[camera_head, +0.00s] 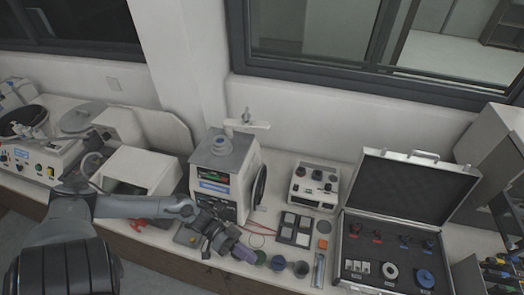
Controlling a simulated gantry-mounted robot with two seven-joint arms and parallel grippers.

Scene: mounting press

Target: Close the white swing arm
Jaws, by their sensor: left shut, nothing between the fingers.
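The mounting press (213,177) is a grey and white machine with a small display, in the middle of the head view. Its white swing arm (247,124) sits at the top, sticking out toward the back right, away from the round grey opening (221,143) on the top. My left gripper (224,241) is low in front of the press, near the bench's front edge, well below the swing arm and apart from it. It is shut and empty, though its dark fingertips are hard to make out. My right gripper is not in view.
An open black case (412,187) with several small parts stands at the right. A white control box (314,186) and a tray of square samples (295,228) lie between. Small round cups (278,262) line the front edge. Other machines (136,170) crowd the left.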

